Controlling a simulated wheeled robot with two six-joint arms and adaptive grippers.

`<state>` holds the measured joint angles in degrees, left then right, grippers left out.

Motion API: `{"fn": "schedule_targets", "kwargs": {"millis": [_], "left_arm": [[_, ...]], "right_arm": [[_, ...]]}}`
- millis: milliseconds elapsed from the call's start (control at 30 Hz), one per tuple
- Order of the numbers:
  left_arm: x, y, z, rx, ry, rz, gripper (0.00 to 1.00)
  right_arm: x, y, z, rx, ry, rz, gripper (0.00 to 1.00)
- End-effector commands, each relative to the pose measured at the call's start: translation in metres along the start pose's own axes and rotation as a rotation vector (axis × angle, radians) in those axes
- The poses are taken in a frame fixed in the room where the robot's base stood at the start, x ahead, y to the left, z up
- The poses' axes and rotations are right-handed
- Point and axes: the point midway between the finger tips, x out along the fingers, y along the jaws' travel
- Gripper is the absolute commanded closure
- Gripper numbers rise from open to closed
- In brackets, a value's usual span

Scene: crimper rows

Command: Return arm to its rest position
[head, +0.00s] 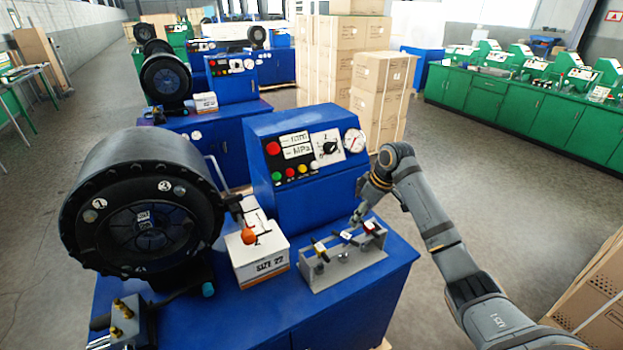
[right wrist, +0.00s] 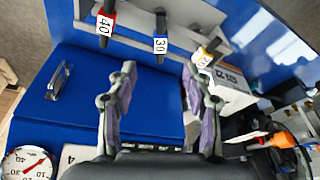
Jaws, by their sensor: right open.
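My right arm comes in from the right in the head view. Its gripper (head: 358,214) is above the back of a grey rack (head: 345,270) on the blue bench. In the right wrist view the gripper (right wrist: 160,80) has its fingers spread, with nothing between them. The rack holds three labelled tools: a red one marked 40 (right wrist: 104,24), a blue one marked 30 (right wrist: 160,44) and a yellow one marked 20 (right wrist: 207,52). They lie beyond the fingertips and look apart from them. My left gripper is not in view.
A blue control box (head: 300,150) with buttons and a gauge stands behind the rack. A white box marked SIZE 22 (head: 262,268) is left of the rack. Open floor (head: 510,190) lies to the right.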

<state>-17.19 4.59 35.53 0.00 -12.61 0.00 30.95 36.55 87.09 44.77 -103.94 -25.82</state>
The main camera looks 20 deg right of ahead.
Motion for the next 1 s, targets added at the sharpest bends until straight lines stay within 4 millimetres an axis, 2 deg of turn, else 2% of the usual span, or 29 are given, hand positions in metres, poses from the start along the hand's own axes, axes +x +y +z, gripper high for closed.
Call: {"fn": "schedule_targets", "kwargs": {"millis": [133,233,267,300,400,500,700,1000], "left_arm": [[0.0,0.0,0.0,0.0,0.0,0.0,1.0],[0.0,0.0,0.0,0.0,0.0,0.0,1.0],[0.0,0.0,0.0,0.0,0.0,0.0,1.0],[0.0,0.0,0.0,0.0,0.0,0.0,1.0],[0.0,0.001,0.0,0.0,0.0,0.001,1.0],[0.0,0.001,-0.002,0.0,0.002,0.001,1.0],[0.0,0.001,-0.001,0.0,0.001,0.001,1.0],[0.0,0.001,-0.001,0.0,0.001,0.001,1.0]], "right_arm": [[0.004,-0.003,0.001,-0.001,-0.003,0.0,0.5],[0.029,-0.024,0.012,-0.002,-0.028,0.011,0.5],[0.041,-0.035,0.018,-0.002,-0.039,0.019,0.5],[0.06,-0.054,0.028,0.001,-0.051,0.032,0.5],[0.099,-0.111,0.062,0.029,-0.068,0.07,0.5],[0.114,-0.152,0.091,0.074,-0.06,0.103,0.5],[0.115,-0.203,0.132,0.172,-0.034,0.148,0.5],[0.09,-0.242,0.179,0.325,-0.004,0.212,0.5]]}}
